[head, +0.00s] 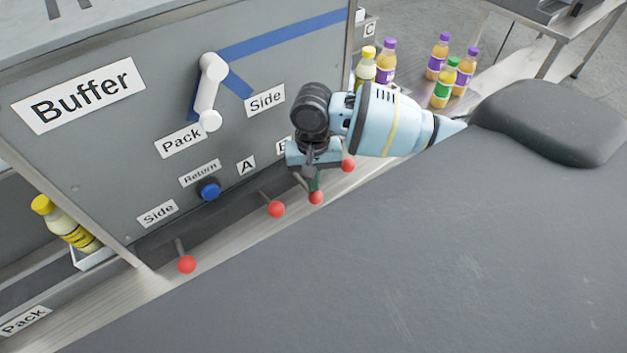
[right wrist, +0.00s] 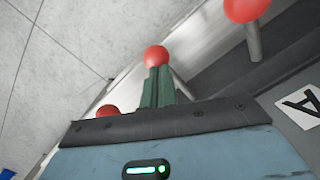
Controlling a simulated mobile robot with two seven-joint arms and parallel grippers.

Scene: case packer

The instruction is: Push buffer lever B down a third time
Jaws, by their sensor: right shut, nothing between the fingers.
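Several levers with red knobs stick out along the foot of the grey buffer machine (head: 110,150). Label B (head: 282,146) is mostly hidden behind my right gripper. The red knob of lever B (head: 316,198) is at the tips of my right gripper (head: 315,182), and sits a little below the line of its neighbours. In the right wrist view the shut green fingers (right wrist: 158,86) reach this knob (right wrist: 156,56); whether they touch it I cannot tell. The fingers hold nothing. Lever A's knob (head: 276,209) is to the left. My left gripper is not in view.
Another red knob (head: 348,165) is close on the right of my gripper, and one (head: 186,264) is far left. A blue Return button (head: 208,189) and a white pointer handle (head: 208,92) are on the panel. Several bottles (head: 440,88) stand behind my arm.

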